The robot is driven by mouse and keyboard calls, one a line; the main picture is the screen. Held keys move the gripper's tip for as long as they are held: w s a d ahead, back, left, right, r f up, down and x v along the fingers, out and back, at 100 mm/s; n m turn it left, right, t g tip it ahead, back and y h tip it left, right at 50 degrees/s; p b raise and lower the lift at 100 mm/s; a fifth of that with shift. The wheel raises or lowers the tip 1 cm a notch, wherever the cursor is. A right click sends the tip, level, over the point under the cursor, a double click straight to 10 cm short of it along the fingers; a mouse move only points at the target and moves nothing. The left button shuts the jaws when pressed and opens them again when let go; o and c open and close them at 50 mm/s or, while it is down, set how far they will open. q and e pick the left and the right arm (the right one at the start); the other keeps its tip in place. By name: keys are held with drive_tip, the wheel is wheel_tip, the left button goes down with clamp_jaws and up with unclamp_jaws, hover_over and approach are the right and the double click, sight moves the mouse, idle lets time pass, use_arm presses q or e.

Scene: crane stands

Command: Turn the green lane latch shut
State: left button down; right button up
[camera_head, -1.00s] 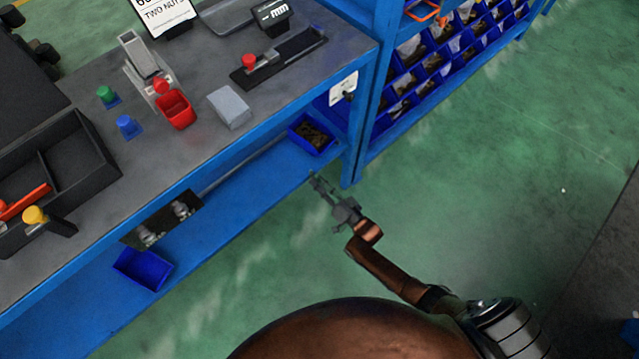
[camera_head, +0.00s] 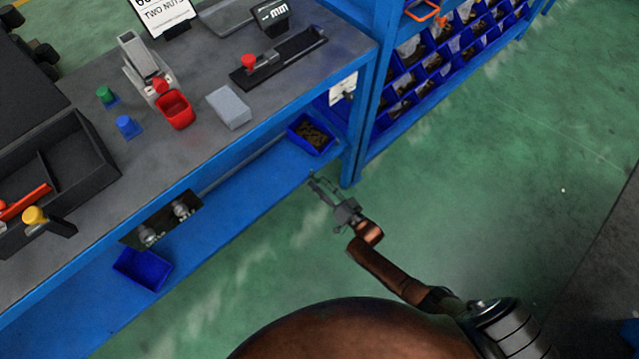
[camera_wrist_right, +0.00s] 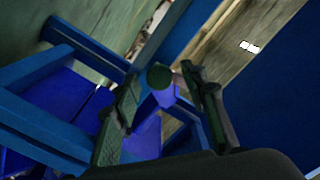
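In the right wrist view a dark green round knob (camera_wrist_right: 160,77) shows between the two fingers of my right gripper (camera_wrist_right: 165,103), in front of blue parts; it may be the green lane latch. I cannot tell whether the fingers touch it. The fingers are apart. In the head view my right gripper (camera_head: 323,188) is beside the right end of the workbench, near its blue leg. The latch cannot be made out there. A small green knob (camera_head: 105,94) stands on the bench top at the left. My left gripper is not in view.
The grey bench (camera_head: 205,60) holds a red cup (camera_head: 176,110), a blue knob (camera_head: 127,124), a pale grey block (camera_head: 229,106) and a black tray (camera_head: 90,135). A blue rack with several bins (camera_head: 400,83) stands right of the bench. Green floor is open around my right arm.

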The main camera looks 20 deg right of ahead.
drive_tip(key=v, duration=1.1)
drive_tip(key=shift+s, duration=0.25)
